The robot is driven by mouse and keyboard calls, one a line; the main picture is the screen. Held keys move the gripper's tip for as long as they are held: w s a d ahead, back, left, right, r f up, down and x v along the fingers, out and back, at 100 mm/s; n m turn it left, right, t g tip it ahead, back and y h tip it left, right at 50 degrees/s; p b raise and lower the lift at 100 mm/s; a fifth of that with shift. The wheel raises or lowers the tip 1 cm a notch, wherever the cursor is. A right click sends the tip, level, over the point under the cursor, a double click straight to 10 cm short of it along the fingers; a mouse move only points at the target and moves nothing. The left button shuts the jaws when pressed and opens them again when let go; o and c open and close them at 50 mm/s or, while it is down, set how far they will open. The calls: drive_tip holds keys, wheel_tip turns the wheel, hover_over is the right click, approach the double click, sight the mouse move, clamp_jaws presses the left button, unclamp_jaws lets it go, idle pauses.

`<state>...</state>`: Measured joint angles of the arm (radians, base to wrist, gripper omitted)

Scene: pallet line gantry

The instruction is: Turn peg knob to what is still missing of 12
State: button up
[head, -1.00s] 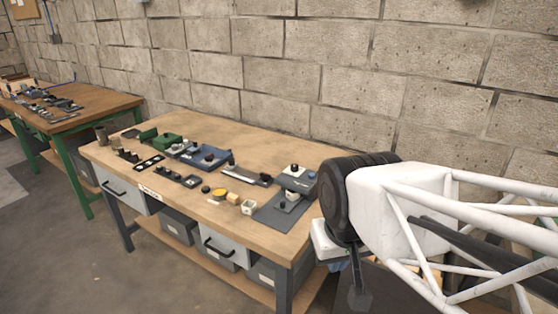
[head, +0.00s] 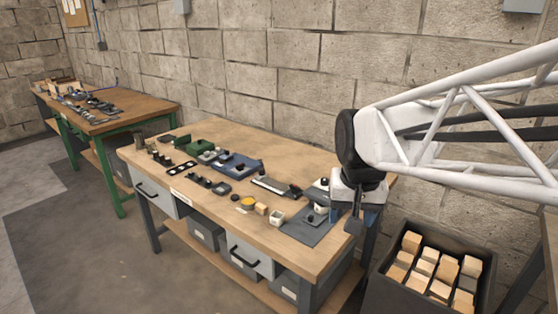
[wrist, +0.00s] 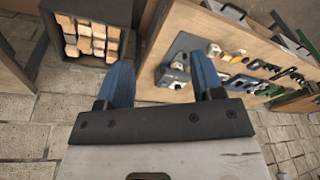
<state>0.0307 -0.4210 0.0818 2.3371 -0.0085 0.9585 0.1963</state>
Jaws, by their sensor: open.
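Several small dark knobs and fittings stand on the workbench (head: 215,205); they are too small to tell which one is the peg knob. A grey mat (head: 300,234) at the bench's right end carries a grey device with a pale knob, partly hidden by my arm. The grey mat also shows in the wrist view (wrist: 172,58). My gripper (wrist: 163,80) has two blue fingers, spread wide with nothing between them. In the head view it is at the bench's right end, mostly hidden behind my wrist. No number or scale is readable.
A black crate (head: 372,299) of wooden blocks stands on the floor right of the bench. A green box (head: 201,147), a blue tray (head: 235,166), a yellow disc (head: 248,201) and a white cup (head: 277,218) lie on the bench. A block wall runs behind.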

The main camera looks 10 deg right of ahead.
drive_tip(key=w+d+m, duration=0.2)
drive_tip(key=w, duration=1.2)
drive_tip(key=m+g, duration=0.2)
drive_tip(key=m, duration=0.5)
hover_over(325, 179)
wheel_tip(325, 179, down, 14)
drive_tip(key=shift+f, duration=0.1)
drive_tip(key=shift+w+f, duration=0.15)
drive_tip(key=shift+f, duration=0.05)
drive_tip(key=shift+f, duration=0.1)
drive_tip(key=shift+f, duration=3.8)
drive_tip(key=c, duration=0.9)
